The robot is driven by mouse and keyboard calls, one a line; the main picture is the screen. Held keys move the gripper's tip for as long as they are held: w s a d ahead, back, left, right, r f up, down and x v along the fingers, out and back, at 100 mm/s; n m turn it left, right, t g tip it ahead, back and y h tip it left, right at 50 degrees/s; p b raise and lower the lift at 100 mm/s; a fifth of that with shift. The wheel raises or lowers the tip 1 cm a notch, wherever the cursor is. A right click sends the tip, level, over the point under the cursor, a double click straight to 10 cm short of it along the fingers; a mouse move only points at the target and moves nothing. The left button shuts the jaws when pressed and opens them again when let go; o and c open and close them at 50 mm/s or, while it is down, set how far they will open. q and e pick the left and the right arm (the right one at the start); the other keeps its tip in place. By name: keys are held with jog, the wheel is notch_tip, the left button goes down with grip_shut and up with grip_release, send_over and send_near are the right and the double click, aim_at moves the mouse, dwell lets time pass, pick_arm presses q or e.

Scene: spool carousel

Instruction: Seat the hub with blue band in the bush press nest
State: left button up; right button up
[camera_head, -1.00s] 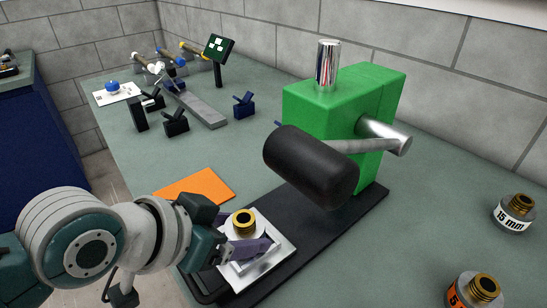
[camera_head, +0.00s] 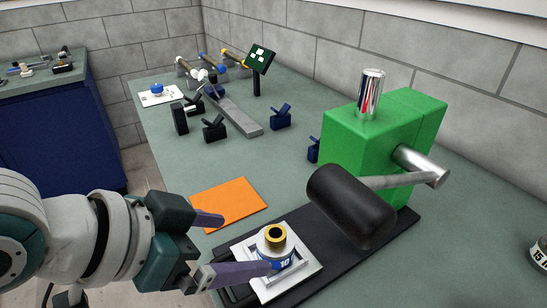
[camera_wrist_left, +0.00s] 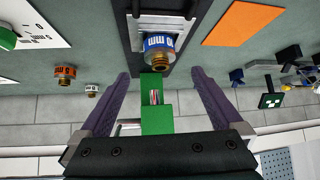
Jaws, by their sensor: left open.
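The hub with blue band (camera_head: 274,257) stands upright on the white press nest (camera_head: 299,278), with its brass bush on top. It also shows in the left wrist view (camera_wrist_left: 158,45). The nest lies on the black base of the green bush press (camera_head: 385,140), in front of the black ram lever. The lower finger's tip is close to the hub's side. Whether the hub is fully down in the nest I cannot tell. My right gripper is not in view.
An orange mat (camera_head: 230,203) lies behind my left gripper. The black handle (camera_head: 350,205) hangs close to the nest's right. Another hub, marked 15 (camera_head: 539,253), stands at the right edge. Small dark fixtures stand at the back left.

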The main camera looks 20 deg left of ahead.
pick_arm(q)
jog(key=s+a+n+g+y, duration=0.1)
jog(key=s+a+g+y, duration=0.1)
jog(key=s, duration=0.5)
jog(key=s+a+r+n+g+y, duration=0.1)
jog(key=s+a+n+g, duration=0.1)
jog(key=s, duration=0.5)
jog(key=shift+r+y, duration=0.25)
jog(key=shift+y, duration=0.15)
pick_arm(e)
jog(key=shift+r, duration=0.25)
pick_arm(q)
jog(key=shift+r, duration=0.1)
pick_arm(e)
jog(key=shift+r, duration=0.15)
